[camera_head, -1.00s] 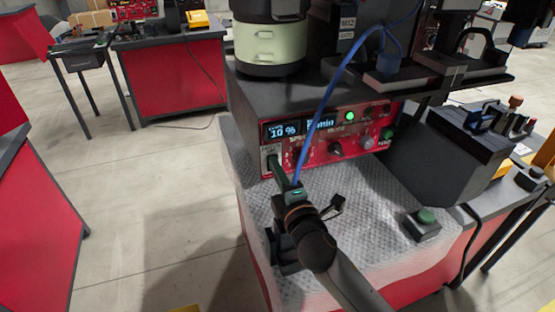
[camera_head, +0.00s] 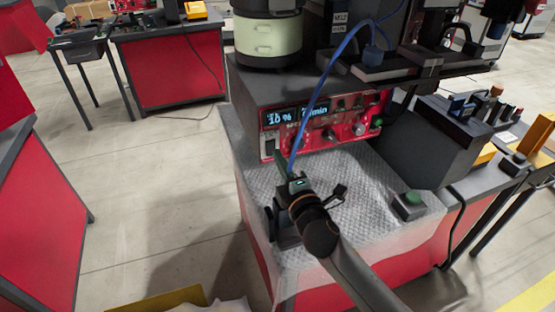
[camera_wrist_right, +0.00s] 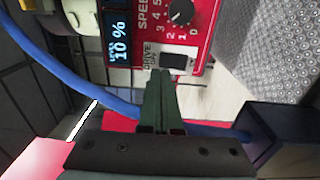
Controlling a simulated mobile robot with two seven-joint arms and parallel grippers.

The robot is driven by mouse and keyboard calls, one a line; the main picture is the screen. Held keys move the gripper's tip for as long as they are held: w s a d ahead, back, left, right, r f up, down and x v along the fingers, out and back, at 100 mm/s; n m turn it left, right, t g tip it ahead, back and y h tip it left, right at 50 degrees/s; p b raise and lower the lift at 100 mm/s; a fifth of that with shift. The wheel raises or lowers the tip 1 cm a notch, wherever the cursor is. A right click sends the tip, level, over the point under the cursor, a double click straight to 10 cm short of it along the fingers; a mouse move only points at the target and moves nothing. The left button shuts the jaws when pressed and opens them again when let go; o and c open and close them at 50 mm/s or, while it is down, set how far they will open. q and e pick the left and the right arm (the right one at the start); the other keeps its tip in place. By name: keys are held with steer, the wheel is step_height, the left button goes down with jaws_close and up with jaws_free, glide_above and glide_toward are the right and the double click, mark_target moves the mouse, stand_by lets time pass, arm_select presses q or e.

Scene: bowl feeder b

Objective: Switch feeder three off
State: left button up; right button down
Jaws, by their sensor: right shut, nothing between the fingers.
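The feeder's red control panel (camera_head: 345,123) faces me, with a blue-lit display reading 10 % and a second display beside it. The rocker's exact tilt is hard to tell. My left gripper is not in view.
A blue hose (camera_head: 320,95) arches past the panel's front, close to my right gripper. A box with a green button (camera_head: 410,200) stands on the textured worktop (camera_head: 360,185). A dark bin (camera_head: 440,140) stands to the right. The floor at left is clear.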

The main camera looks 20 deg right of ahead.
steer(key=s+r, duration=0.1)
steer(key=s, duration=0.9)
steer(key=shift+d+b, duration=0.2)
steer(key=shift+b, duration=0.2)
steer(key=s+d+f+m+g+h, duration=0.1)
steer(key=s+d+f+m+g, duration=0.25)
steer(key=f+m, duration=0.2)
steer(key=s+d+f+m+g+h, duration=0.2)
steer(key=s+f+m+g, duration=0.2)
steer(key=f+m, duration=0.15)
steer(key=s+a+f+m+g+y, duration=0.1)
steer(key=s+f+m+g, duration=0.25)
steer(key=s, duration=0.35)
steer(key=s+a+f+m+g+y, duration=0.1)
steer(key=s+f+m+g+y, duration=0.1)
steer(key=s+f+g, duration=0.35)
steer(key=w+a+f+t+y+p, duration=0.1)
steer(key=w+a+f+t+p, duration=0.1)
steer(key=a+f+t, duration=0.2)
step_height(320, 180, down, 4)
steer(key=t, duration=0.3)
steer(key=shift+w+r+t+y, duration=0.15)
steer(key=shift+w+t+y, duration=0.2)
steer(key=shift+w+y, duration=0.05)
